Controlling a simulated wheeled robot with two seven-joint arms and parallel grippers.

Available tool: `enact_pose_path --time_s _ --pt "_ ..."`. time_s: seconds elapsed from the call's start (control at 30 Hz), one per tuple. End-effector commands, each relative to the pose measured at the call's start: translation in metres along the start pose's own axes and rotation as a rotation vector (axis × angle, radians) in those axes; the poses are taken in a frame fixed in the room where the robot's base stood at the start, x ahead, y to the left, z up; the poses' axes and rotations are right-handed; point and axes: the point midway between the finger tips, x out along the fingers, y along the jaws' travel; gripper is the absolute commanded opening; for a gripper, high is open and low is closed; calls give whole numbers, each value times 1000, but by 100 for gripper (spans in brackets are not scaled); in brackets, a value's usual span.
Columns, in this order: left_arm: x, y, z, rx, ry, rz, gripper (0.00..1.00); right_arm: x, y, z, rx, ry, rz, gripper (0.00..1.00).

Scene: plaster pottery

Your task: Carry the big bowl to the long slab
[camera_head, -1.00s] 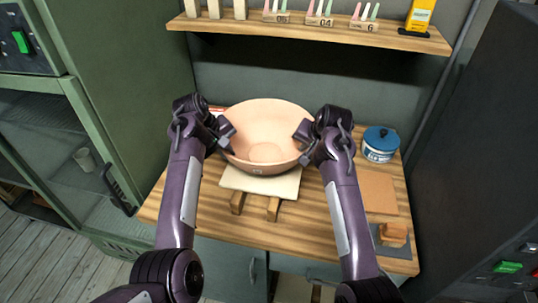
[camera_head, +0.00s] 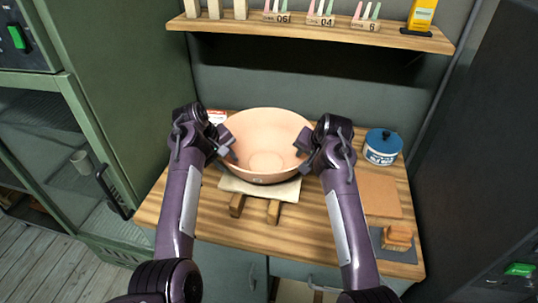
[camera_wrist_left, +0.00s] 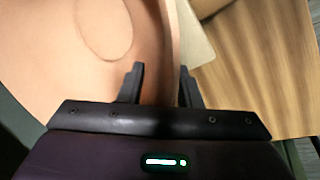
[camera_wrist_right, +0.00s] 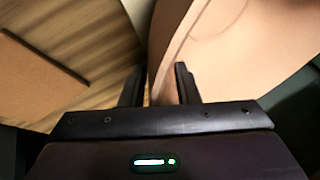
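The big bowl (camera_head: 265,150) is wide and pinkish. Its base hangs over or rests on a cream slab (camera_head: 275,190), and I cannot tell whether they touch. My left gripper (camera_head: 229,150) is on the bowl's left rim, with the wall between its fingers in the left wrist view (camera_wrist_left: 160,85). My right gripper (camera_head: 304,146) is on the right rim, with the wall between its fingers in the right wrist view (camera_wrist_right: 160,85). Both look shut on the wall. The cream slab lies on two wooden bars (camera_head: 237,205). The bowl hides the slab's rear.
A brown board (camera_head: 380,195) lies at the right of the wooden table (camera_head: 320,235). A blue lidded pot (camera_head: 382,147) stands behind it, and a brush (camera_head: 397,235) lies in front. A shelf (camera_head: 310,32) runs above the back. A green cabinet (camera_head: 110,80) stands left.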

Motion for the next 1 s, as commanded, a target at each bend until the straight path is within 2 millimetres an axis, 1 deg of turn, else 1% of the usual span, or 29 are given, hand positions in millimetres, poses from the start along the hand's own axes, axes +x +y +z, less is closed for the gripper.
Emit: enact_pose_path --time_s 0.07,0.17,0.27,0.5,0.6,0.7,0.83,0.93,1.0 --pt "-4 1 0 1 1 1 31 0 0 1 0 -1 0 29" --pt "-15 1 -1 1 3 2 31 0 0 1 -1 -2 0 29" --pt "-34 1 0 1 4 3 31 0 0 1 -1 -2 0 29" --pt "-86 0 -1 0 5 2 31 1 0 1 -1 -3 0 29" --pt "-102 0 -1 -1 3 1 31 1 0 1 -1 -3 0 29" --pt "-113 0 -1 -1 2 1 31 1 0 1 -1 -3 1 29" --pt "-119 -1 -1 -1 1 0 31 -2 0 1 -1 -1 0 29" --pt "-120 -1 0 -1 1 0 31 -12 0 0 -1 0 1 29" --pt "-120 -1 0 -1 0 0 31 -24 0 0 0 1 0 29"
